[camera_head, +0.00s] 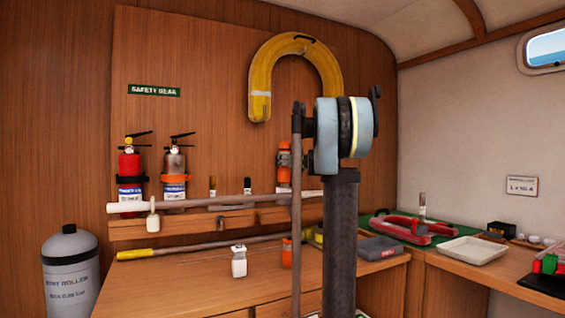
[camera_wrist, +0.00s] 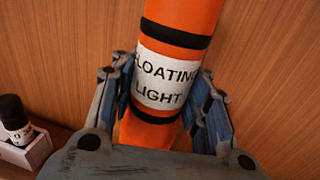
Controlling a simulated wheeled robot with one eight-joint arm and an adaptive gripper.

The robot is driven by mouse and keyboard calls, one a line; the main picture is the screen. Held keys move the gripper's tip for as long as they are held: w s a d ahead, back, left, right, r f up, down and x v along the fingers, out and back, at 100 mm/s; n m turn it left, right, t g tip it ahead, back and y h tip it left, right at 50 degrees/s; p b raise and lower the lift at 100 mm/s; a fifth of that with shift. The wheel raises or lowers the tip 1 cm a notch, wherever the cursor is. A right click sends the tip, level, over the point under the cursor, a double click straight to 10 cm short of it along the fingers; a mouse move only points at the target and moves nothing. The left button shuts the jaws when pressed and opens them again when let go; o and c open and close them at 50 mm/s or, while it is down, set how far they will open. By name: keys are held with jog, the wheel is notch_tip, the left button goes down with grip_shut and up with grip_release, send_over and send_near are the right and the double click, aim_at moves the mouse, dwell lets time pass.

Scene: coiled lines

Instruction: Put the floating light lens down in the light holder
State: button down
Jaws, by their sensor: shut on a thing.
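The floating light (camera_wrist: 190,25) is an orange cylinder with black bands and a white label reading "FLOATING LIGHT". My gripper (camera_wrist: 165,105) is shut on it, with one finger at each side. In the head view the orange light (camera_head: 284,148) shows beside my arm, above the right part of the wall shelf, and my gripper (camera_head: 290,161) is around it. It looks nearly upright. A separate lens cannot be made out. I cannot identify the light holder; my gripper and arm hide part of the shelf there.
One capped tube (camera_wrist: 14,118) stands in a pale holder (camera_wrist: 28,150) left of my gripper. A pole (camera_head: 160,205) runs along the shelf. A white bottle (camera_head: 239,262) stands on the bench below.

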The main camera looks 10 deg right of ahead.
aim_at(284, 173)
jog(key=shift+f, duration=2.85)
jog(key=c, duration=0.8)
grip_release()
jog(key=shift+s+d, duration=0.1)
jog(key=v, duration=1.1)
jog(key=shift+s+d+f, duration=0.1)
jog(key=shift+s+d, duration=0.05)
jog(key=shift+s, duration=0.15)
